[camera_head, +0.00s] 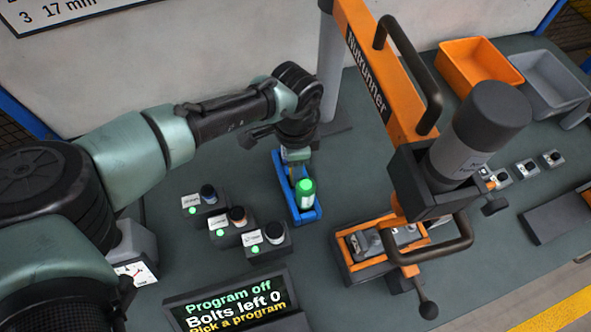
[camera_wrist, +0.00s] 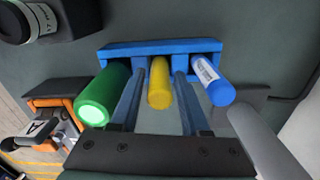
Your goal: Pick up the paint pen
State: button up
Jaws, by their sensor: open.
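A blue rack (camera_head: 307,214) stands on the bench and also shows in the wrist view (camera_wrist: 210,46). It holds three pen-like cylinders: a thick green one (camera_wrist: 103,97) at the left, a yellow one (camera_wrist: 159,85) in the middle and a blue one with a white label (camera_wrist: 213,82) at the right. The label is too small to read, and I cannot tell which is the paint pen. The green one (camera_head: 305,191) shows in the head view; my arm hides the others. My gripper (camera_wrist: 161,78) is open over the rack, its fingers apparently either side of the yellow cylinder. It also shows in the head view (camera_head: 297,158).
The orange nutrunner (camera_head: 385,85) hangs just right of the rack, above an orange fixture (camera_head: 345,262). Several labelled buttons or knobs (camera_head: 233,222) stand left of the rack. A display (camera_head: 228,300) is in front. Orange (camera_head: 470,62) and grey (camera_head: 550,85) bins sit at the back right.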

grip_shut()
jog(key=shift+r, duration=0.1)
dwell(0.3)
